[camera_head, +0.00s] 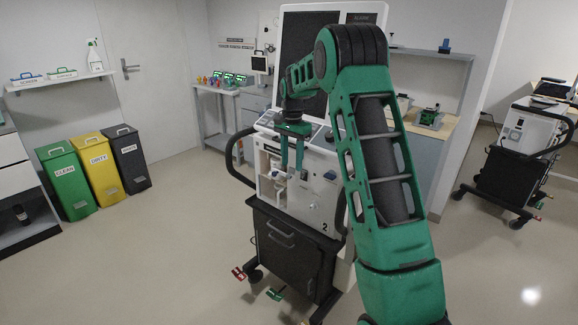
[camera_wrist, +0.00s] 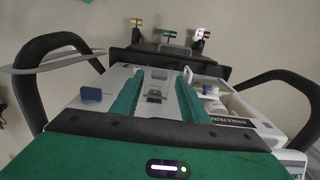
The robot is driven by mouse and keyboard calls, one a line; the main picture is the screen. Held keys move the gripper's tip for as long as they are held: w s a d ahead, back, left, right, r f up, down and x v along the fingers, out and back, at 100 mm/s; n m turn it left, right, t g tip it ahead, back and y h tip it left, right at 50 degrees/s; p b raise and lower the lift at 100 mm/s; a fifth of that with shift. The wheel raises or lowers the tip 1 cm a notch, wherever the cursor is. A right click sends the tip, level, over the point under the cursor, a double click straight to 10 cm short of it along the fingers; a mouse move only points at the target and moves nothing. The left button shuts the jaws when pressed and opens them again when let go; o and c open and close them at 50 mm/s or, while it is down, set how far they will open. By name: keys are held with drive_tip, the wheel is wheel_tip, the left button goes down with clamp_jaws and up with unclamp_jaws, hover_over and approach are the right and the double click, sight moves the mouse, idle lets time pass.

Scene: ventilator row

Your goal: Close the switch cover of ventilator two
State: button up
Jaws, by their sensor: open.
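Ventilator two (camera_head: 315,207), a white cart-mounted machine marked "2", stands in the middle of the head view. My gripper (camera_head: 292,166) points down in front of its upper front panel. In the wrist view, my gripper (camera_wrist: 161,73) is open, its two green fingers apart with nothing held. A small grey-and-dark fitting (camera_wrist: 155,95) on the panel shows between the fingers; it may be the switch with its cover, but I cannot tell the cover's position. A blue knob (camera_wrist: 92,93) lies to one side of the fingers. In the head view, my arm hides part of the machine.
Ventilator two has a black handle (camera_wrist: 45,65) and an open white side compartment (camera_wrist: 240,106) by the fingers. Another ventilator (camera_head: 525,135) stands at right. Green, yellow and black bins (camera_head: 97,168) stand at left. The floor between is clear.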

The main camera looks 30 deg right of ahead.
drive_tip(key=shift+f, duration=0.7)
clamp_jaws()
drive_tip(key=shift+a, duration=0.2)
